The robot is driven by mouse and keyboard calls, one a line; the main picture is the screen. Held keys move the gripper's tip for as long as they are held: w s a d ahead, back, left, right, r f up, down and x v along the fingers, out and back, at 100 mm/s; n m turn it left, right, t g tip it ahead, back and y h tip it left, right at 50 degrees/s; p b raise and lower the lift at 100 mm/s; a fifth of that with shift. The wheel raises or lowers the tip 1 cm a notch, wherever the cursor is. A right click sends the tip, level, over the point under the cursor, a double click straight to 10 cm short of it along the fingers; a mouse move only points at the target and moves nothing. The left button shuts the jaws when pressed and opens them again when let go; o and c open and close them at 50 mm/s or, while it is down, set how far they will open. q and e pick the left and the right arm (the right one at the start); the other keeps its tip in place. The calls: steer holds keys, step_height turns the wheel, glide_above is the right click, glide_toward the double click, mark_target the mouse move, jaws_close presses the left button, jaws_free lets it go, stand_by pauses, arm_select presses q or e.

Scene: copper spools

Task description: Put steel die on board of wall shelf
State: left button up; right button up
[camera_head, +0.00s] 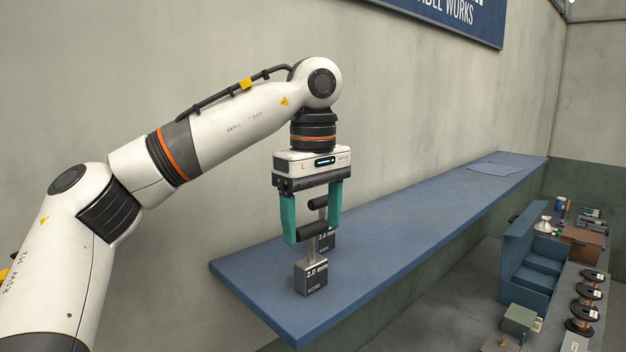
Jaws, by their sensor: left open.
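A steel die (311,280), a grey block marked "2.0 mm" with a stem and black crossbar handle, stands upright on the blue board of the wall shelf (400,230) near its front left end. A second similar die (327,238), its marking partly hidden, stands on the board just behind it. My left gripper (312,233) points down over the dies, its teal fingers apart. The front die's black handle lies between or just in front of the fingertips; I cannot tell whether they touch it. My right gripper is not in view.
A flat blue sheet (495,169) lies at the board's far end; the board between is clear. Below right, a bench holds an open blue box (530,262), several copper spools (583,312) and a small greenish box (518,320). The wall stands close behind the board.

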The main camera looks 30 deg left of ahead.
arm_select(q)
step_height(320, 180, up, 11)
stand_by(0.3)
steer(key=shift+s+f, duration=0.1)
stand_by(0.4)
